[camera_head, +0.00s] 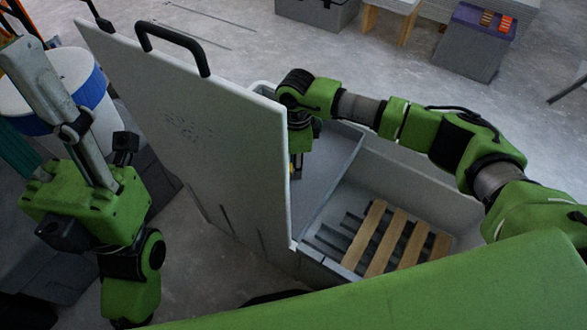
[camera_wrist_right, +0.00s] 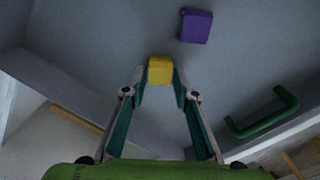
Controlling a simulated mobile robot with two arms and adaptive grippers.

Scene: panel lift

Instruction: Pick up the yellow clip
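The yellow clip (camera_wrist_right: 160,70) sits between the fingertips of my right gripper (camera_wrist_right: 160,82) in the right wrist view. The fingertips are very close to its two sides; I cannot tell if they press on it. My left gripper (camera_head: 32,62) is at the left of the head view, seen from behind, left of the panel. Its finger opening is unclear.
The white panel (camera_head: 190,125) stands tilted, with a black handle (camera_head: 172,40). The grey bin (camera_head: 425,190) holds wooden slats (camera_head: 385,245). In the right wrist view a purple block (camera_wrist_right: 196,26) lies beyond the clip and a green handle (camera_wrist_right: 265,118) is to the right.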

